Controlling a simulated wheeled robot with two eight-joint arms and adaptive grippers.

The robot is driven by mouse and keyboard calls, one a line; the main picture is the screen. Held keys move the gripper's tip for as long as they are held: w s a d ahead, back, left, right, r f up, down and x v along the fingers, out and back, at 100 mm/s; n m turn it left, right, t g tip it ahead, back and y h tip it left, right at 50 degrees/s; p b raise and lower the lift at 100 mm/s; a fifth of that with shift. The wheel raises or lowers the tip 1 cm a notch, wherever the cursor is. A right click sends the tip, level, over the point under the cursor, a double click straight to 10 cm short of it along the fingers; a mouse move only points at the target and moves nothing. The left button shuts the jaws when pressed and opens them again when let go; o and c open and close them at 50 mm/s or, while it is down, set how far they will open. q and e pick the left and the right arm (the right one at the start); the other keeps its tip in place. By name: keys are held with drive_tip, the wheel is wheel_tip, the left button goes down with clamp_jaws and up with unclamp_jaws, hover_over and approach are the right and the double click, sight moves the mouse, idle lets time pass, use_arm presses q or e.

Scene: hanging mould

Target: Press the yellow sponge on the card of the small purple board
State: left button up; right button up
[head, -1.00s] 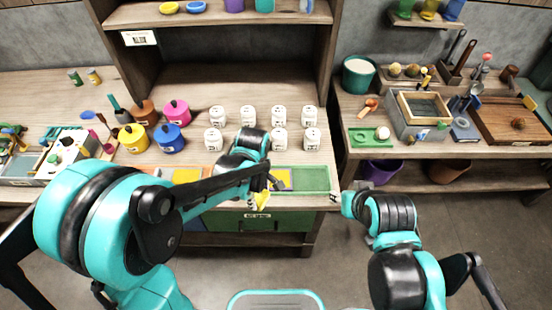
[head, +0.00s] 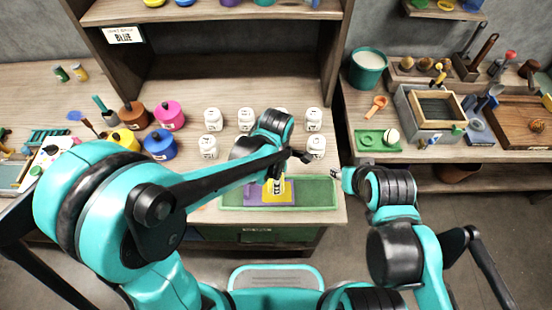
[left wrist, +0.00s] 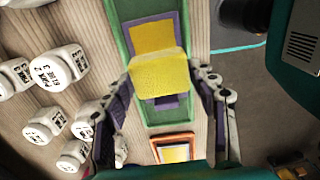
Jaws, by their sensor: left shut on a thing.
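The yellow sponge (left wrist: 160,75) is held between the fingers of my left gripper (left wrist: 160,95) in the left wrist view. The purple board (left wrist: 178,28) lies in a green tray (left wrist: 196,60) and bears a yellow card (left wrist: 150,37). The sponge is over the near part of the board and hides part of it; I cannot tell whether they touch. In the head view, the purple board (head: 255,194) shows beside my left gripper (head: 277,181), partly behind my arm. My right gripper (head: 337,176) is near the tray's right end, its opening unclear.
White labelled jars (head: 213,119) stand behind the tray, and others show at the left in the wrist view. An orange-framed board (left wrist: 173,148) lies nearer. Coloured pots (head: 160,143) stand left. The green tray's right part (head: 315,194) is clear.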

use_arm(q)
drive_tip(key=shift+w+f, duration=0.1)
drive_tip(key=shift+w, duration=0.3)
drive_tip(key=shift+w+f, duration=0.1)
drive_tip(key=shift+f, duration=0.05)
drive_tip(key=shift+s+f+b, duration=0.3)
drive_tip(key=shift+f+b, duration=0.15)
drive_tip(key=shift+b, duration=0.2)
wheel_tip(320, 180, down, 3)
drive_tip(key=shift+w+r+b, duration=0.1)
drive_tip(key=shift+w+b, duration=0.05)
drive_tip(key=shift+b, duration=0.95)
drive_tip(key=shift+f+b, duration=0.6)
drive_tip(key=shift+f, duration=0.3)
use_arm(e)
drive_tip(key=shift+w+f, duration=0.15)
drive_tip(key=shift+f, duration=1.05)
drive_tip(key=shift+w+f, duration=0.15)
drive_tip(key=shift+f, duration=1)
use_arm(q)
drive_tip(key=shift+f+b, duration=0.55)
use_arm(e)
drive_tip(key=shift+f, duration=0.5)
use_arm(q)
drive_tip(key=shift+r+p, duration=2.8)
drive_tip(key=shift+r, duration=0.8)
use_arm(e)
wheel_tip(320, 180, up, 5)
drive_tip(key=shift+r, duration=0.2)
